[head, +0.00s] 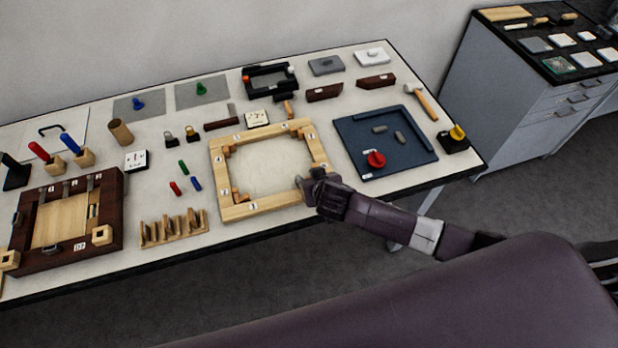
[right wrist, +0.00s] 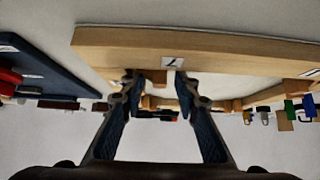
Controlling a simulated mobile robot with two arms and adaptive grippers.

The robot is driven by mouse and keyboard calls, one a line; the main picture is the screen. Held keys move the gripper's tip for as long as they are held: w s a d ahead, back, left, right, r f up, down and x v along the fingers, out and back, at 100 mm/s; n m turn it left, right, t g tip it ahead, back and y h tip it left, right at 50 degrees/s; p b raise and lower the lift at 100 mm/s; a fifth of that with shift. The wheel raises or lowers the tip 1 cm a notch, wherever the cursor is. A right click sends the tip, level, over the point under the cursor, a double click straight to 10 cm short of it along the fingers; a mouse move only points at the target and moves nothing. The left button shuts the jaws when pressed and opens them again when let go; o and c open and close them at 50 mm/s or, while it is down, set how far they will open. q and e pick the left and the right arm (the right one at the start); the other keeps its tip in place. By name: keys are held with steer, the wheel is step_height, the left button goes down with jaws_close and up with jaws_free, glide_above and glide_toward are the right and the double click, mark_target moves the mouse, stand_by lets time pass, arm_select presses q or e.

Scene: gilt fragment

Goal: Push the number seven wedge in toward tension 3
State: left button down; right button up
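A light wooden frame (head: 232,205) with small numbered labels lies on the table. In the right wrist view its near bar (right wrist: 240,47) carries a label that reads like a seven (right wrist: 172,62). A small brown wedge (right wrist: 155,76) shows beside that bar, between my right fingertips. My right gripper (head: 304,183) is at the frame's front right corner. In the right wrist view the fingers (right wrist: 157,82) stand apart; I cannot tell whether either touches the wedge. The gripper hides that corner in the head view. Other wedges (head: 238,196) sit at the frame's left corners. My left gripper is not in view.
A dark blue tray (head: 425,150) with a red knob (head: 376,159) lies right of the frame. A wooden rack (head: 172,230) and a dark brown box (head: 105,235) stand to the left. Small coloured pegs (head: 184,167) lie between. The frame's inside is clear.

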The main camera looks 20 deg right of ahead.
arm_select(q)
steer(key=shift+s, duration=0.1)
arm_select(e)
steer(key=shift+s, duration=0.1)
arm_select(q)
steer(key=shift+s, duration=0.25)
arm_select(e)
steer(key=v, duration=1.2)
steer(key=shift+a, duration=0.1)
